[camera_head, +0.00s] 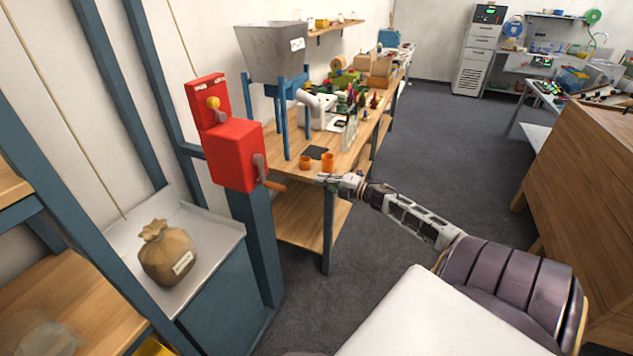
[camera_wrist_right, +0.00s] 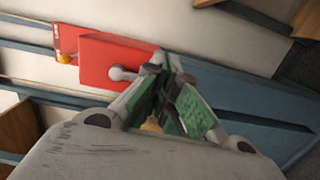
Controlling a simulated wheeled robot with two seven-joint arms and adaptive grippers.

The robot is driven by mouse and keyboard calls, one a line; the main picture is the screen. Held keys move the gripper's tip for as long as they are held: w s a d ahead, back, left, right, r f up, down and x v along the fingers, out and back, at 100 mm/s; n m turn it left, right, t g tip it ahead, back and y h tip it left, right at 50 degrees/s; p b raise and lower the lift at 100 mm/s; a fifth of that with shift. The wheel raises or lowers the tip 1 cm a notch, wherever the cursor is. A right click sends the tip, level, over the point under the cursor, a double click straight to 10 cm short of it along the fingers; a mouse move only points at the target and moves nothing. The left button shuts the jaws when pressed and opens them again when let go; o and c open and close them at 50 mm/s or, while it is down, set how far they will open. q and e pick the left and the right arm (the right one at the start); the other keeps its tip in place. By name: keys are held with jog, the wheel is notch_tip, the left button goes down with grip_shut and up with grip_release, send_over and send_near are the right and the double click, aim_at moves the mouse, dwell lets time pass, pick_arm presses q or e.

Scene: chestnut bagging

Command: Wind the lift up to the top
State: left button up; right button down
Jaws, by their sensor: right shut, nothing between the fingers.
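The red winch box (camera_head: 236,157) sits on a blue post, with a smaller red box (camera_head: 207,98) carrying a yellow knob above it. A grey crank arm (camera_head: 260,167) with a wooden grip (camera_head: 274,186) hangs down and right from its front. The tied brown sack (camera_head: 168,253) stands on the grey lift platform (camera_head: 212,222), low between the blue rails. My right gripper (camera_head: 323,178) is shut and empty, right of the crank grip and apart from it. In the right wrist view its fingers (camera_wrist_right: 168,80) partly cover the red box (camera_wrist_right: 105,62). My left gripper is out of view.
A wooden workbench (camera_head: 340,155) with a grey hopper (camera_head: 272,50), orange cups (camera_head: 327,162) and other items stands behind my right gripper. A wooden shelf (camera_head: 60,300) is at lower left. Grey floor (camera_head: 440,130) is clear to the right.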

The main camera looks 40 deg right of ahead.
jog(key=shift+s+a+r+n+y, duration=0.15)
jog(key=shift+s+a+n+y, duration=0.05)
jog(key=shift+a+n+y, duration=0.3)
jog(key=shift+s+a+r+n+y, duration=0.15)
jog(key=shift+a+n+y, duration=0.2)
jog(key=shift+a, duration=0.2)
jog(key=shift+w, duration=0.1)
